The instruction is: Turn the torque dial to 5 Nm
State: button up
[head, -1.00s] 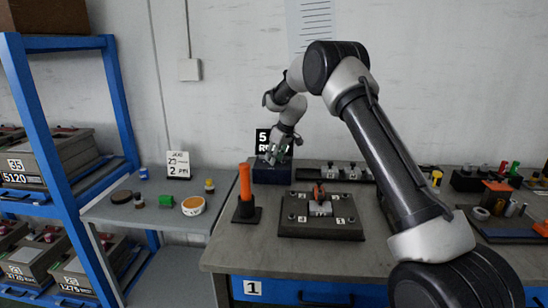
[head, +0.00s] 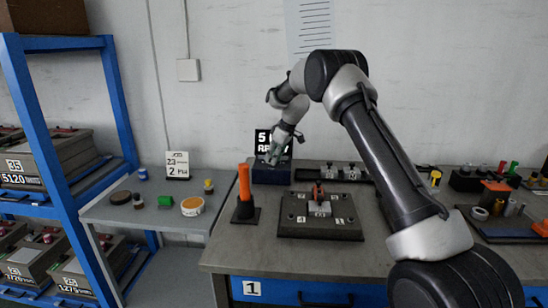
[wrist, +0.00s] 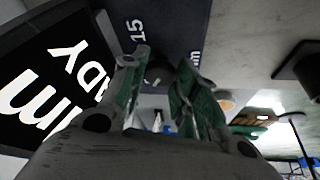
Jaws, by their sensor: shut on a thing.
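The torque dial is a dark knob (wrist: 158,73) on a dark blue box with a printed "15" (wrist: 195,25). The box (head: 271,174) stands at the back left of the bench in the head view. My gripper (wrist: 160,70) is shut on the knob, its green fingers on either side of it. In the head view my gripper (head: 272,158) is over the box, and the dial is hidden there. A black display (head: 262,142) behind it shows a 5 and part of a second line; "READY" and "Nm" show partly in the wrist view (wrist: 60,85). The dial's pointer cannot be made out.
A dark fixture plate (head: 320,228) with a clamp lies in front of the box. An orange-handled tool (head: 244,185) stands to its left. A small side shelf (head: 125,218) holds several parts. More tools stand at the bench's right.

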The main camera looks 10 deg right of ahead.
jog(key=o, duration=1)
jog(key=shift+o, duration=0.2)
jog(key=v, duration=1.2)
